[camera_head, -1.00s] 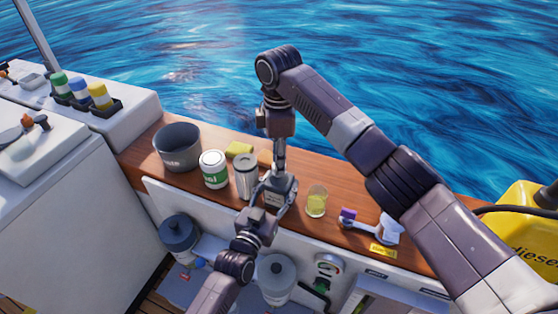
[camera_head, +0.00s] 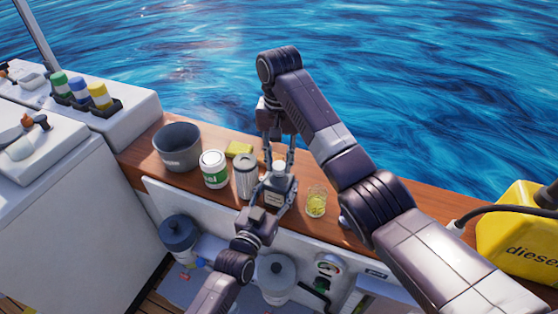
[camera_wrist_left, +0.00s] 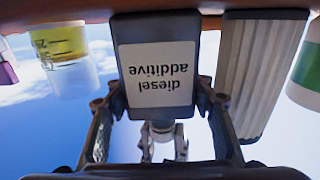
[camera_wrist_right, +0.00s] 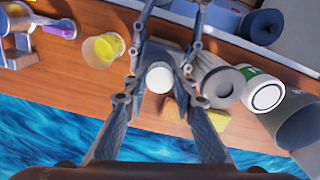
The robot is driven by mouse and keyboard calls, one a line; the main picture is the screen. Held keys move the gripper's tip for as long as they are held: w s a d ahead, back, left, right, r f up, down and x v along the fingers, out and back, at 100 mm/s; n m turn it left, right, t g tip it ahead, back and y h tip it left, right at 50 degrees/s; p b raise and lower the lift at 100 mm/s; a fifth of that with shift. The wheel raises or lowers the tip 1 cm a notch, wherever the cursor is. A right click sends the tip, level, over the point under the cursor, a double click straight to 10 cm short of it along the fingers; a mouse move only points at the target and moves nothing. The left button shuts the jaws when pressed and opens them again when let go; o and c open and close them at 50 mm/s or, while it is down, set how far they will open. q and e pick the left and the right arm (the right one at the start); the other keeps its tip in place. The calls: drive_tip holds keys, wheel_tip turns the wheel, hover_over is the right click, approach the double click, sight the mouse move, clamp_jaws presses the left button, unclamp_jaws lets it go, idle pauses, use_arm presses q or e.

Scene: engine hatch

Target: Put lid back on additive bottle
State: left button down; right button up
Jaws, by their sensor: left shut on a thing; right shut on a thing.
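The diesel additive bottle (camera_head: 273,197) stands upright, dark grey with a white label; its label reads upside down in the left wrist view (camera_wrist_left: 160,72). My left gripper (camera_head: 273,190) is shut on the bottle, one finger along each side. The white lid (camera_head: 279,165) sits on top of the bottle's neck, and shows as a pale disc in the right wrist view (camera_wrist_right: 159,78). My right gripper (camera_head: 279,170) points down from above with one finger on each side of the lid. Contact between these fingers and the lid is hard to make out.
A grey ribbed canister (camera_head: 246,177), a white-green can (camera_head: 214,169) and a grey pot (camera_head: 178,147) stand left of the bottle on the wooden ledge (camera_head: 336,225). A yellow sponge (camera_head: 239,149) lies behind. A beaker of yellow liquid (camera_head: 316,201) stands close on the right.

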drive_tip(key=m, duration=0.5)
drive_tip(key=shift+a+m, duration=0.1)
drive_tip(key=shift+m, duration=0.3)
drive_tip(key=m, duration=0.6)
drive_tip(key=o, duration=0.7)
drive_tip(key=shift+c, duration=0.2)
